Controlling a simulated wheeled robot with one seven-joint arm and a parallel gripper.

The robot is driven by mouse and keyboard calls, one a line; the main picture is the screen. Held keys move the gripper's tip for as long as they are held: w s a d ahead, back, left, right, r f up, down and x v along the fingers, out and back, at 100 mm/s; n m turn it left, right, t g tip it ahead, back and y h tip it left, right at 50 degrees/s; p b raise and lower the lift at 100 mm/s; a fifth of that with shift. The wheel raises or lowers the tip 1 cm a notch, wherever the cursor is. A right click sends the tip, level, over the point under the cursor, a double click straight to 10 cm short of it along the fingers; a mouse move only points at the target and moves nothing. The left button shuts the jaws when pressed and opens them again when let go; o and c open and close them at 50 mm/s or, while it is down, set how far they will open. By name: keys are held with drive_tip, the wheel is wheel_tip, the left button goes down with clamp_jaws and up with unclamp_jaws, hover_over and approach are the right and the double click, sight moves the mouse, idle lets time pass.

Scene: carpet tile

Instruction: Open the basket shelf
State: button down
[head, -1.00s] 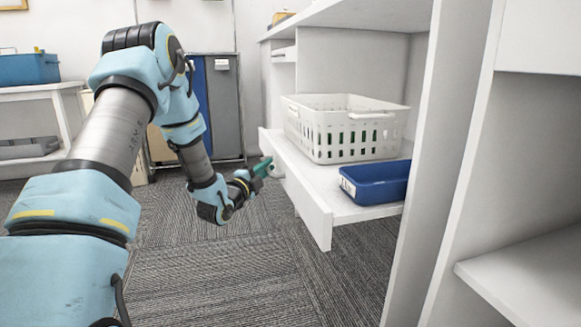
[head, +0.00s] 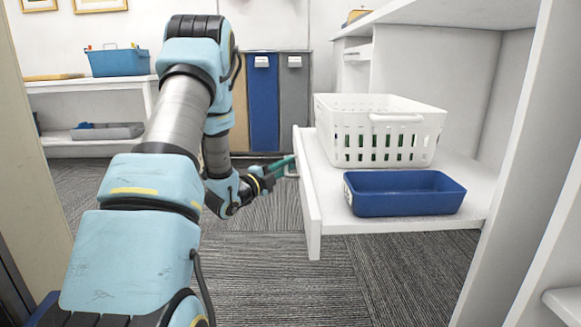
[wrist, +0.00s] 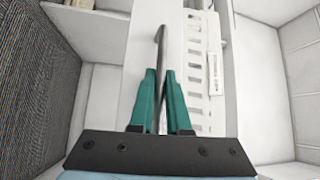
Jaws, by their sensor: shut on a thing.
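The basket shelf, a white pull-out board with a front panel (head: 311,200), stands out from the white cabinet. A white slotted basket (head: 412,135) sits on it, with a blue bin (head: 405,195) in front of the basket. My gripper (head: 288,163) is at the outer face of the front panel. In the wrist view, its green fingers (wrist: 161,88) are shut on a grey bar handle (wrist: 159,55), which passes between them. The basket also shows in the wrist view (wrist: 194,60). The grip is small in the head view.
A cabinet upright (head: 525,170) stands close on the right. Bins with blue and grey fronts (head: 263,105) stand at the back wall. A side table with a blue box (head: 118,62) is at the back left. Carpet (head: 270,270) is clear below the shelf.

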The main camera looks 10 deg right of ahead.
drive_tip(key=c, duration=0.9)
unclamp_jaws()
drive_tip(key=p+v, duration=0.3)
drive_tip(key=v, duration=0.7)
drive_tip(key=shift+s+a, duration=0.2)
drive_tip(key=shift+a, duration=0.1)
drive_tip(key=shift+w+p, duration=0.1)
drive_tip(key=shift+p, duration=0.2)
